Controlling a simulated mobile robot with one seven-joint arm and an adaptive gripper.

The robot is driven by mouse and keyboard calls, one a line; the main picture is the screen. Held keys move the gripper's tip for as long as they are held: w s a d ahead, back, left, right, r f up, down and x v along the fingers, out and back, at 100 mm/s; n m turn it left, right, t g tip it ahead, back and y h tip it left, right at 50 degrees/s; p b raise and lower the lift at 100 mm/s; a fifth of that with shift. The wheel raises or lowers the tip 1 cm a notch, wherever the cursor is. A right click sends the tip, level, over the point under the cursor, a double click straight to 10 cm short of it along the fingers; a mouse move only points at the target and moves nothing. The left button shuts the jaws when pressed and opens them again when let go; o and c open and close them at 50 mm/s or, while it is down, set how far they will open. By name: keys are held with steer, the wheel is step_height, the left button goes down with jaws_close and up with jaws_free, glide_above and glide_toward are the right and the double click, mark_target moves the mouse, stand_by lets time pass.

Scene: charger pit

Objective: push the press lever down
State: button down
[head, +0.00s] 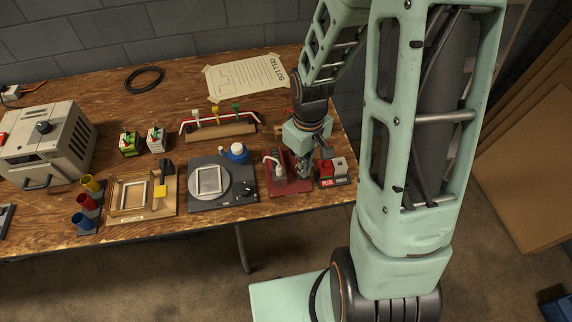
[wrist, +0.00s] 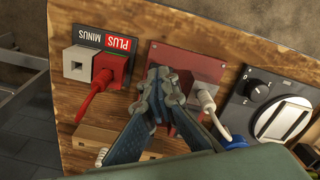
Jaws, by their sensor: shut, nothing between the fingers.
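The press shows as a dark red base plate (head: 277,188) near the table's front edge; it also shows in the wrist view (wrist: 208,68). A pale grey cylindrical piece with a curved white cord or arm (wrist: 207,101) stands on the plate, right of my fingers; it also shows in the head view (head: 280,171). I cannot make out a separate lever; my gripper covers part of the plate. My gripper (head: 303,175) points down over the plate's right part, fingers together and empty. In the wrist view, its fingertips (wrist: 166,76) overlap the plate; contact is unclear.
Right of the press in the head view is a PLUS/MINUS terminal block (head: 336,182), with a red plug (wrist: 103,78) in its red side. A cable rack (head: 220,132) stands behind.

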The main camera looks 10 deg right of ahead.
step_height(320, 180, up, 8)
steer(key=p, duration=0.6)
steer(key=shift+w, duration=0.15)
stand_by(0.5)
